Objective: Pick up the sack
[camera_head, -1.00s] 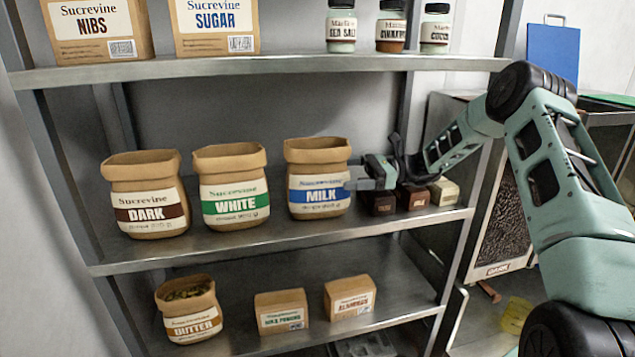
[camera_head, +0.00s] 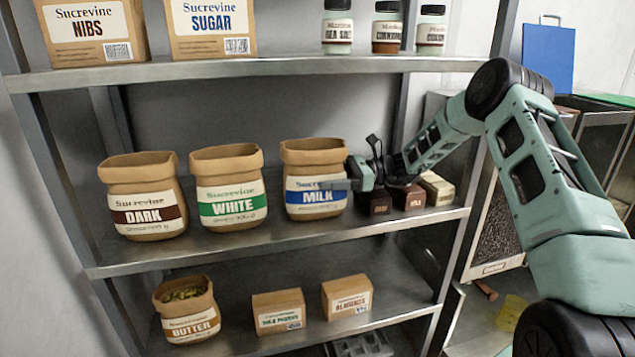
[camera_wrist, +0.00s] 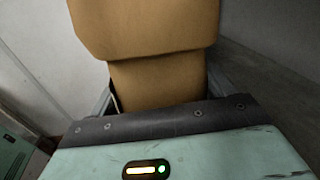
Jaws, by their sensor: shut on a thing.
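The brown paper sack labelled MILK (camera_head: 316,165) stands upright on the middle shelf, rightmost of three sacks. My gripper (camera_wrist: 155,105) is shut on this sack. The far finger is mostly hidden. The sack appears to rest on the shelf still. The DARK sack (camera_head: 143,195) and the WHITE sack (camera_head: 228,187) stand to its left.
Small boxes (camera_head: 407,197) stand on the middle shelf (camera_head: 270,238) just right of the MILK sack, under my wrist. The upper shelf (camera_head: 250,72) with boxes and jars is above. A BUTTER sack (camera_head: 187,310) and two small boxes (camera_head: 278,311) are below.

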